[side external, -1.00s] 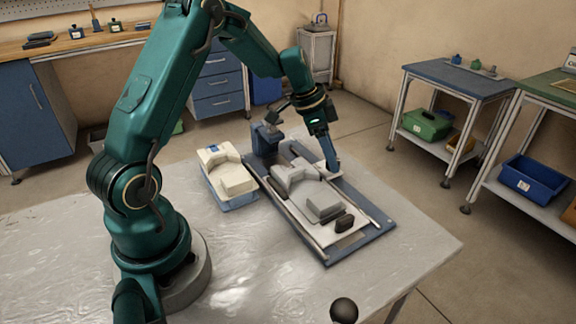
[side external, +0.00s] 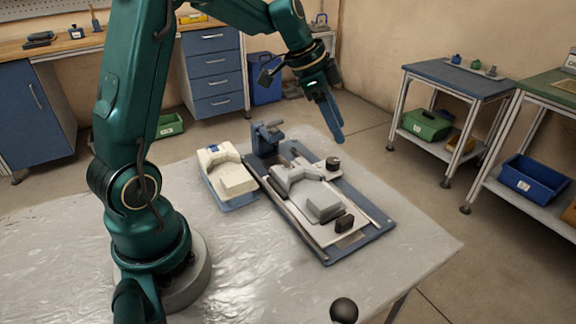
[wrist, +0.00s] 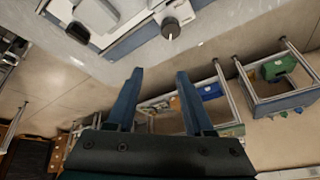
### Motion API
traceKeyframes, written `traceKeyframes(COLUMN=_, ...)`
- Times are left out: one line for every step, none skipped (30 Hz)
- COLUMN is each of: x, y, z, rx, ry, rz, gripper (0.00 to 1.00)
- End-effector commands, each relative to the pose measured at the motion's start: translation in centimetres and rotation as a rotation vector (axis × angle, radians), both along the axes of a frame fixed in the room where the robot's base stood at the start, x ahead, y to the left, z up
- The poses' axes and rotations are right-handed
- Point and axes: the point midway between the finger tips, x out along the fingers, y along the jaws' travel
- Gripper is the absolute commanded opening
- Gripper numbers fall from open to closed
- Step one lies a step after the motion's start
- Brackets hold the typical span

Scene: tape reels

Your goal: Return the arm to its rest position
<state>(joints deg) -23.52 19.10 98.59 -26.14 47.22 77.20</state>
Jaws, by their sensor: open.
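My gripper (side external: 338,138) is raised above the far right edge of the table, apart from everything on it. In the wrist view its two blue fingers (wrist: 156,75) are spread with nothing between them. Below and left of it stands a blue-framed fixture (side external: 370,222) with a pale sliding plate and grey blocks. A small dark round knob (side external: 333,163) sits on a light base at the fixture's far right; it also shows in the wrist view (wrist: 171,27). A cream block on a blue-edged base (side external: 228,178) lies left of the fixture.
The grey table (side external: 260,275) is bare in front. A black ball-like object (side external: 344,310) is at the near edge. Side carts (side external: 455,82) stand right, with a green case (side external: 427,124) and blue bin (side external: 532,182). A workbench with drawers (side external: 215,75) is behind.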

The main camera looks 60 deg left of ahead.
Motion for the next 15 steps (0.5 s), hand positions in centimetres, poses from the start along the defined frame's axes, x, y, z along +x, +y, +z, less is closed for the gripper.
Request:
traceKeyframes(x=-0.6, y=-1.4, z=1.7, rx=0.022, ry=-0.033, rz=-0.031, gripper=0.52)
traceKeyframes(x=-1.1, y=-2.2, z=2.5, rx=0.032, ry=-0.045, rz=-0.043, gripper=0.52)
traceKeyframes(x=-1.9, y=-3.2, z=3.4, rx=0.042, ry=-0.057, rz=-0.050, gripper=0.52)
traceKeyframes(x=-2.6, y=-3.9, z=4.0, rx=0.046, ry=-0.066, rz=-0.050, gripper=0.52)
traceKeyframes(x=-3.3, y=-4.5, z=4.6, rx=0.050, ry=-0.073, rz=-0.050, gripper=0.52)
traceKeyframes(x=-4.3, y=-5.4, z=5.2, rx=0.053, ry=-0.082, rz=-0.043, gripper=0.52)
traceKeyframes(x=-5.1, y=-5.9, z=5.6, rx=0.055, ry=-0.087, rz=-0.037, gripper=0.52)
traceKeyframes(x=-5.9, y=-6.5, z=6.0, rx=0.055, ry=-0.093, rz=-0.029, gripper=0.52)
traceKeyframes(x=-7.0, y=-7.1, z=6.4, rx=0.055, ry=-0.098, rz=-0.014, gripper=0.52)
traceKeyframes(x=-7.9, y=-7.6, z=6.6, rx=0.052, ry=-0.102, rz=-0.001, gripper=0.52)
traceKeyframes(x=-8.8, y=-8.0, z=6.7, rx=0.051, ry=-0.105, rz=0.013, gripper=0.52)
traceKeyframes(x=-10.0, y=-8.5, z=6.9, rx=0.046, ry=-0.109, rz=0.035, gripper=0.52)
traceKeyframes(x=-10.9, y=-8.8, z=6.9, rx=0.041, ry=-0.111, rz=0.054, gripper=0.52)
traceKeyframes(x=-11.8, y=-9.1, z=6.9, rx=0.036, ry=-0.113, rz=0.075, gripper=0.52)
traceKeyframes(x=-12.9, y=-9.4, z=6.8, rx=0.028, ry=-0.116, rz=0.105, gripper=0.52)
